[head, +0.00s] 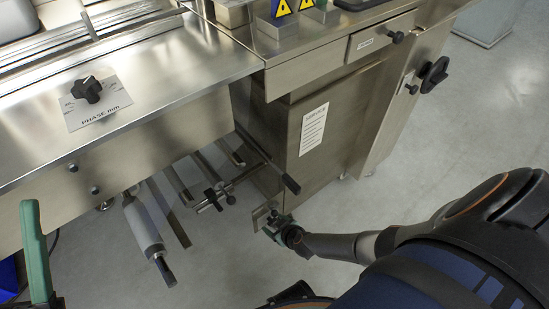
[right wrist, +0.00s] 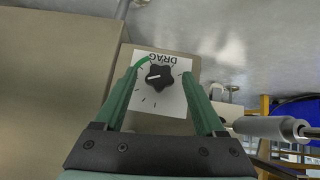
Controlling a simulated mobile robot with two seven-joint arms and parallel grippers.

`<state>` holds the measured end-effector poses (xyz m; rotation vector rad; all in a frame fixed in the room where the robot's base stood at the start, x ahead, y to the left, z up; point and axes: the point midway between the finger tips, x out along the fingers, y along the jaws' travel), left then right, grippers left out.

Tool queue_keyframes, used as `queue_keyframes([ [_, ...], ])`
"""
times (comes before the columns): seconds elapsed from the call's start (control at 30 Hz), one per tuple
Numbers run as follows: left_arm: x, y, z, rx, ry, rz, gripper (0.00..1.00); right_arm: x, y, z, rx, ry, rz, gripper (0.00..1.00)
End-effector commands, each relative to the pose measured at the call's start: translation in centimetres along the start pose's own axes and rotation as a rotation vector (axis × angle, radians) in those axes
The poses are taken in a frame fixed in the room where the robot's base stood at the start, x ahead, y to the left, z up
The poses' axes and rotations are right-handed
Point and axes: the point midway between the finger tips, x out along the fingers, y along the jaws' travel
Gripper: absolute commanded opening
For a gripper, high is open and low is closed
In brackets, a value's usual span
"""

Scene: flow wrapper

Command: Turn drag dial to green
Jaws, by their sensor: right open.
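The drag dial (right wrist: 159,77) is a black lobed knob on a white plate marked DRAG, upside down in the right wrist view. Its white pointer line points left in that view; a green arc (right wrist: 143,62) lies at the upper left of the scale, away from the pointer. My right gripper (right wrist: 158,74) is open, its green fingers on either side of the dial with gaps to the knob. In the head view my right gripper (head: 272,229) is at the small plate low on the machine and mostly hides the dial. One green finger of my left gripper (head: 35,252) shows at the left edge.
A phase dial (head: 88,90) sits on the steel machine top. A lever with a dark grip (head: 291,185) and a roller (head: 143,225) stick out near my right gripper. A cabinet with a SERVICE label (head: 313,129) stands behind it. The floor at right is clear.

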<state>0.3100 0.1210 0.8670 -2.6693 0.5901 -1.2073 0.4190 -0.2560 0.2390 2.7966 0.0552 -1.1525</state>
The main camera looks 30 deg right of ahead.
Motion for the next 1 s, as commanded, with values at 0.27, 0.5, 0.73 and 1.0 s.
queue_keyframes([
  [0.27,0.03,0.02,-0.04,0.000,0.000,0.001,0.50,-0.03,0.01,-0.03,0.000,0.000,0.000,0.56],
  [0.5,0.04,0.04,-0.05,0.000,0.001,0.002,0.50,-0.03,0.01,-0.01,0.000,0.000,0.000,0.29],
  [0.73,0.04,0.05,-0.05,0.000,0.001,0.002,0.50,-0.03,0.01,0.00,0.000,0.000,0.000,0.03],
  [1.0,0.01,0.07,-0.02,0.000,0.002,0.002,0.50,-0.02,0.03,0.02,0.001,0.000,-0.002,0.00],
])
